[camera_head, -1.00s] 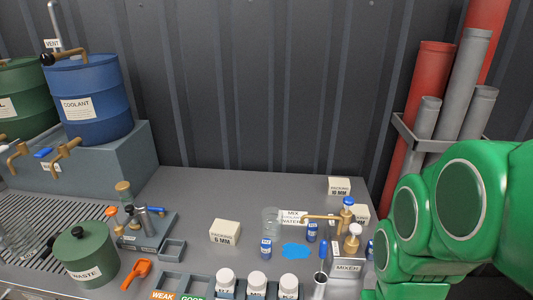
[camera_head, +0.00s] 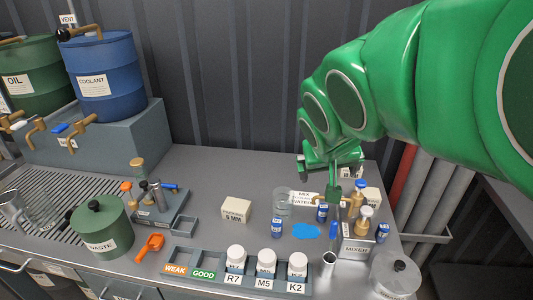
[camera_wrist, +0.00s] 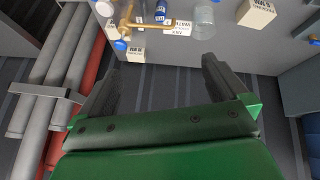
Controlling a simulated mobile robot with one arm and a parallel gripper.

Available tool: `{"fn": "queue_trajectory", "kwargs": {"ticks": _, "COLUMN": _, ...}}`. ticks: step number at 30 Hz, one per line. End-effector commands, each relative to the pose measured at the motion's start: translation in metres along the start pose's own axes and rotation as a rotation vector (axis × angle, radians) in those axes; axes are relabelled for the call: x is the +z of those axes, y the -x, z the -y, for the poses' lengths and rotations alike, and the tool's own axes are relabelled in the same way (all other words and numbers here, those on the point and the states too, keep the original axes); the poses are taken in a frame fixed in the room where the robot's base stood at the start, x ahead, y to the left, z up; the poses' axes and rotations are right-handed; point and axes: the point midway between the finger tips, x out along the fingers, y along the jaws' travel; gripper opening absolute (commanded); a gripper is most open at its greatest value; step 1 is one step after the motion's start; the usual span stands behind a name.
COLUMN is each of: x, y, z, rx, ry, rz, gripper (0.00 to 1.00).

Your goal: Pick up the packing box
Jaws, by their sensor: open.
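Three pale packing boxes show. One (camera_head: 236,210), its label seeming to read 6 MM, stands mid-table; it also shows in the wrist view (camera_wrist: 257,13). A second (camera_head: 371,198) stands at the right behind the mixer. A third, at the back right edge, is largely hidden behind my gripper (camera_head: 335,180) in the head view, and shows in the wrist view (camera_wrist: 136,54). My gripper is open and empty over the back right of the table. In the wrist view its fingers (camera_wrist: 162,70) are wide apart, with that third box beyond the tips, nearer the left finger.
A mixer (camera_head: 356,247) with brass taps, a glass beaker (camera_head: 282,202), small blue bottles (camera_head: 322,212) and a sign stand near my gripper. Grey pipes (camera_head: 420,195) rise at the right. A rack of white jars (camera_head: 236,258) lines the front. The back middle of the table is clear.

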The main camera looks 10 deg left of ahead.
Motion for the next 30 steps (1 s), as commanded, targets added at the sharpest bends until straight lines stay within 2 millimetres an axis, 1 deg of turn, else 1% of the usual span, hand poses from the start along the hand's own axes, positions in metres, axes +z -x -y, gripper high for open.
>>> {"fn": "queue_trajectory", "kwargs": {"ticks": 1, "x": -0.016, "y": 0.002, "z": 0.012, "rx": -0.008, "ry": 0.016, "rz": -0.037, "gripper": 1.0}}
{"fn": "queue_trajectory", "kwargs": {"ticks": 3, "x": -0.036, "y": 0.004, "z": 0.026, "rx": -0.021, "ry": 0.029, "rz": -0.09, "gripper": 1.0}}
{"fn": "queue_trajectory", "kwargs": {"ticks": 6, "x": -0.061, "y": 0.01, "z": 0.046, "rx": -0.039, "ry": 0.047, "rz": -0.154, "gripper": 1.0}}
{"fn": "queue_trajectory", "kwargs": {"ticks": 12, "x": -0.102, "y": 0.025, "z": 0.085, "rx": -0.085, "ry": 0.078, "rz": -0.271, "gripper": 1.0}}
{"fn": "queue_trajectory", "kwargs": {"ticks": 13, "x": -0.106, "y": 0.025, "z": 0.09, "rx": -0.086, "ry": 0.088, "rz": -0.281, "gripper": 1.0}}
{"fn": "queue_trajectory", "kwargs": {"ticks": 15, "x": -0.101, "y": 0.012, "z": 0.092, "rx": -0.045, "ry": 0.157, "rz": -0.266, "gripper": 1.0}}
{"fn": "queue_trajectory", "kwargs": {"ticks": 23, "x": -0.093, "y": -0.026, "z": 0.112, "rx": 0.091, "ry": 0.44, "rz": -0.243, "gripper": 1.0}}
{"fn": "queue_trajectory", "kwargs": {"ticks": 26, "x": -0.088, "y": -0.046, "z": 0.124, "rx": 0.154, "ry": 0.59, "rz": -0.225, "gripper": 1.0}}
{"fn": "queue_trajectory", "kwargs": {"ticks": 30, "x": -0.079, "y": -0.075, "z": 0.144, "rx": 0.254, "ry": 0.848, "rz": -0.197, "gripper": 1.0}}
